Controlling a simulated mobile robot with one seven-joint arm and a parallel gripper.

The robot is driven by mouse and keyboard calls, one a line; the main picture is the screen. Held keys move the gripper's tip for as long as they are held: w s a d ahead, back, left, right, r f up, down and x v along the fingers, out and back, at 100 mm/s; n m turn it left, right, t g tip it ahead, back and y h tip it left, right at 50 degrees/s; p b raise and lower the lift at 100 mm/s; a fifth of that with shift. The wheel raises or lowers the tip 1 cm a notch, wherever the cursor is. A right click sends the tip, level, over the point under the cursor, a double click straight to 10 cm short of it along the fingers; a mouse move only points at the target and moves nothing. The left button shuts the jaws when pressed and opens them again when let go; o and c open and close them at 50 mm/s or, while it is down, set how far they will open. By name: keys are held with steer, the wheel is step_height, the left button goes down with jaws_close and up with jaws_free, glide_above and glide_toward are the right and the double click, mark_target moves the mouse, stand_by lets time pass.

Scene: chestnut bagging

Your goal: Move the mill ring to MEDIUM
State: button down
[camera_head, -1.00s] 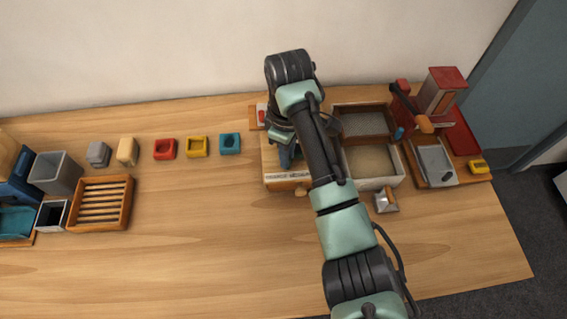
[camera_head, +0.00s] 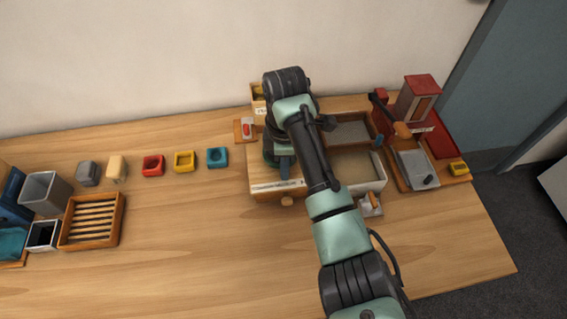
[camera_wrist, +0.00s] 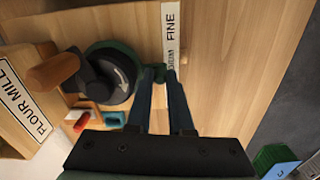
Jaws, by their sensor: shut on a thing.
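The flour mill stands at the back of the table; its wooden body and FLOUR MILL label (camera_wrist: 28,97) show in the wrist view. The green mill ring (camera_wrist: 127,52) circles a dark round part with a wooden crank knob. A white scale strip (camera_wrist: 170,38) beside it reads FINE, with another word partly covered; the strip also shows in the head view (camera_head: 278,187). My gripper (camera_wrist: 162,73) points down at the ring's right edge, blue fingers close together and shut on the ring. In the head view my arm covers most of the mill.
Right of the mill are trays (camera_head: 362,162), a small scoop (camera_head: 369,204) and a red-topped machine (camera_head: 417,97). To the left are red, yellow and teal cups (camera_head: 184,161), a slatted wooden tray (camera_head: 119,226) and grey bins. The front middle of the table is clear.

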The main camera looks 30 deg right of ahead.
steer(key=c, duration=1.1)
jaws_free()
step_height(320, 180, up, 13)
steer(key=p, duration=0.4)
